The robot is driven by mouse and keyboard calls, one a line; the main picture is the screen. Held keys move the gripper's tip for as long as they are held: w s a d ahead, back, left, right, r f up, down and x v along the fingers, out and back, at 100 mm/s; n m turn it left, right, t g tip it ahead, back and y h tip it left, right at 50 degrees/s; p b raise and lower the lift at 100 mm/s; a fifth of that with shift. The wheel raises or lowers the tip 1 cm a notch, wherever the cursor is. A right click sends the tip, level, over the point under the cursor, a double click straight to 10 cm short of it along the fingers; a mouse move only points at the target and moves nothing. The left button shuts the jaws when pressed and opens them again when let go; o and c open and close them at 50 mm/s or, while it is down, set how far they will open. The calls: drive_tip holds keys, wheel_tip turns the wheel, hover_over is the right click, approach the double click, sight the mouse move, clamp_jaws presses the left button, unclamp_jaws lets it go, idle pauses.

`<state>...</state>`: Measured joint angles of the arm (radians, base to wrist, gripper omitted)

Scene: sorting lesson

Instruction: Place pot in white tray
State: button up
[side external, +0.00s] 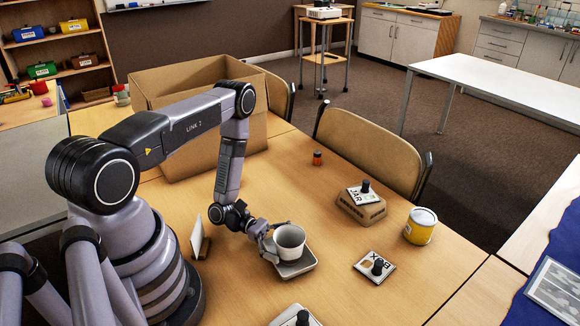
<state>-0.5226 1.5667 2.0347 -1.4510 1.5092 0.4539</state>
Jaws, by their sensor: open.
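A pale grey-white round pot (290,238) stands upright on the desk's near middle, its open mouth facing up. It appears to rest in a shallow, light grey square tray (298,268), whose front and right edges show below it. My gripper (268,246) is open at the pot's left side, with its fingers close against the pot's wall. I cannot tell whether they touch it. The pot hides part of the gripper and much of the tray.
A big open cardboard box (180,84) stands behind my arm. A yellow tin (420,227), a JAR card (362,194) on a brown block (360,210), a BOX card (366,262) and a small orange jar (317,158) are to the right. A white card (197,236) stands left.

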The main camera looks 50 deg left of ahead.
drive_tip(key=shift+a+r, duration=0.15)
drive_tip(key=shift+r, duration=0.05)
drive_tip(key=v, duration=1)
drive_tip(key=shift+s+a+f, duration=0.1)
drive_tip(key=shift+s+a, duration=0.05)
drive_tip(key=shift+a, duration=0.2)
drive_tip(key=shift+s+a, duration=0.1)
drive_tip(key=shift+a, duration=0.2)
drive_tip(key=shift+a+r, duration=0.15)
drive_tip(key=shift+r, duration=0.25)
drive_tip(key=d+r+m+g+y, duration=0.3)
drive_tip(key=r+m+g+y, duration=0.85)
drive_tip(key=r, duration=1.05)
drive_tip(key=s+d+r+m+t+y, duration=0.1)
drive_tip(key=s+r+m+t+y, duration=0.1)
drive_tip(key=s+r+m+t, duration=0.3)
drive_tip(key=s+d+r+m+t+y, duration=0.2)
drive_tip(key=s+r+m+t, duration=0.3)
drive_tip(key=r, duration=0.5)
drive_tip(key=shift+s+r+m+y, duration=0.2)
drive_tip(key=shift+r+m+y, duration=0.1)
drive_tip(key=shift+m+y, duration=0.2)
